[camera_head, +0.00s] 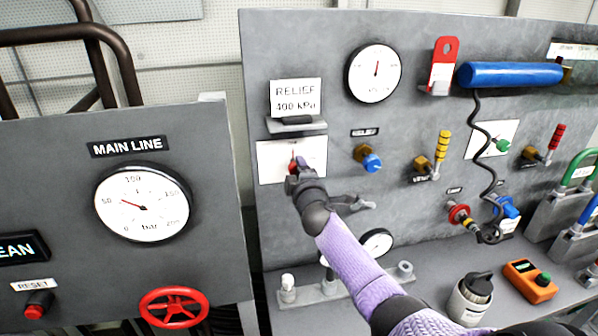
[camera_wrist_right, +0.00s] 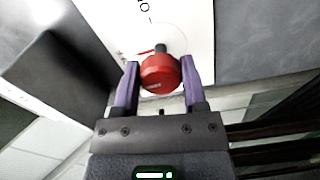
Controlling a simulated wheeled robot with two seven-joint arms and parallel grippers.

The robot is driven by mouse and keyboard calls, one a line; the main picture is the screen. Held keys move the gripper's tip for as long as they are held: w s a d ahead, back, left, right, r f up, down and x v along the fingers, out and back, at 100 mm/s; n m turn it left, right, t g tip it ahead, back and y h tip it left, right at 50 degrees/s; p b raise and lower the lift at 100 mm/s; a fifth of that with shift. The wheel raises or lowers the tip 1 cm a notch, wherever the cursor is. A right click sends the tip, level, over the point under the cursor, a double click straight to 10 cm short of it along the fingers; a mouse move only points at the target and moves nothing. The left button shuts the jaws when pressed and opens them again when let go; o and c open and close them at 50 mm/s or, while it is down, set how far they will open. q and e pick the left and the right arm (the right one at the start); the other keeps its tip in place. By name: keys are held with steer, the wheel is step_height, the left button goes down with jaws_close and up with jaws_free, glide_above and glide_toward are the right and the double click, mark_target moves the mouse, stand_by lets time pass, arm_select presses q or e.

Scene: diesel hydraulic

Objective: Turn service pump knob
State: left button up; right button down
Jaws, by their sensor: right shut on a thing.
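The service pump knob is red and round and shows in the right wrist view (camera_wrist_right: 161,74); a sliver of it shows in the head view (camera_head: 293,164). It sits on a white plate (camera_head: 312,152) on the grey panel, below the RELIEF 400 kPa sign. My right gripper (camera_head: 297,172) is at the knob; in the wrist view its two purple fingers (camera_wrist_right: 160,82) stand on either side of the knob and are shut on it. My gripper and forearm hide much of the plate and knob in the head view. My left gripper is not in view.
A small ledge (camera_head: 297,127) juts out just above the plate. A brass valve with a blue knob (camera_head: 372,163) is to the right. A MAIN LINE gauge (camera_head: 142,203) and red handwheel (camera_head: 174,307) are on the left panel. A bench with several fittings lies below.

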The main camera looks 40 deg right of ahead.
steer(key=shift+c, duration=0.7)
jaws_free()
steer(key=p+v, duration=0.1)
steer(key=v, duration=0.9)
